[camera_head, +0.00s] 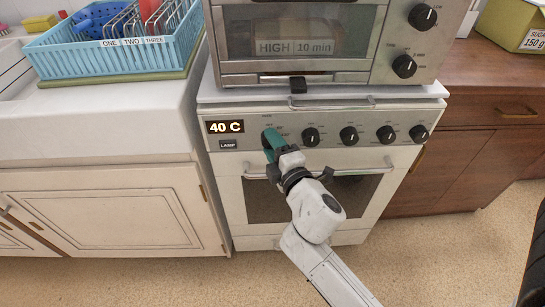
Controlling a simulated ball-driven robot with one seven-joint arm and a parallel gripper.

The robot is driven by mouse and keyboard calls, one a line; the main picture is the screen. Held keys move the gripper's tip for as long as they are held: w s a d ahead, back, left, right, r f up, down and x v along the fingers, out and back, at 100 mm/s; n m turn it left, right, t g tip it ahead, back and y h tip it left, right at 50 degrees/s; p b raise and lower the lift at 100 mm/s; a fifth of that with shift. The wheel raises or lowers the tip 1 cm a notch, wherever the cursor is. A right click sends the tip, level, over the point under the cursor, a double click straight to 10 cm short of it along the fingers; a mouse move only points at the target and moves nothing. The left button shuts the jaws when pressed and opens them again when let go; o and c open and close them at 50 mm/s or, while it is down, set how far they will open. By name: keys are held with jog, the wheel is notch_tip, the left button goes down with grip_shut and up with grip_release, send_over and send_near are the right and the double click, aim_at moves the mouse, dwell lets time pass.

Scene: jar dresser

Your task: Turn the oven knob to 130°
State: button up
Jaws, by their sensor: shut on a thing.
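The white oven (237,190) stands in the middle, with a row of black knobs on its upper front panel. A display (225,127) at the panel's left reads "40 C". My gripper (270,138) reaches up from below and is shut on the leftmost knob, just right of the display. The teal fingers cover most of that knob, so its pointer is hidden. The other knobs are uncovered: one (311,137) just right of my gripper, one (349,136) further right, and more beyond it. A label below the display reads "LAMP".
A toaster oven (228,45) with its own knobs stands on top. An oven door handle (370,171) runs below the panel, close to my gripper. A blue dish rack (60,62) sits at left on the counter. A sugar box (510,25) is at right. The floor in front is clear.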

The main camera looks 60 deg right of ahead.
jog(key=shift+f+m+b, duration=0.3)
jog(key=shift+m+b, duration=0.3)
jog(key=shift+b, duration=0.2)
jog(key=shift+r+t, duration=0.1)
jog(key=shift+t, duration=0.2)
jog(key=o, duration=1)
jog(key=shift+r, duration=0.1)
jog(key=shift+o, duration=0.2)
jog(key=shift+s, duration=0.15)
jog(key=b+v, duration=0.3)
jog(key=v, duration=0.7)
jog(key=shift+s+a, duration=0.15)
jog(key=shift+a, duration=0.15)
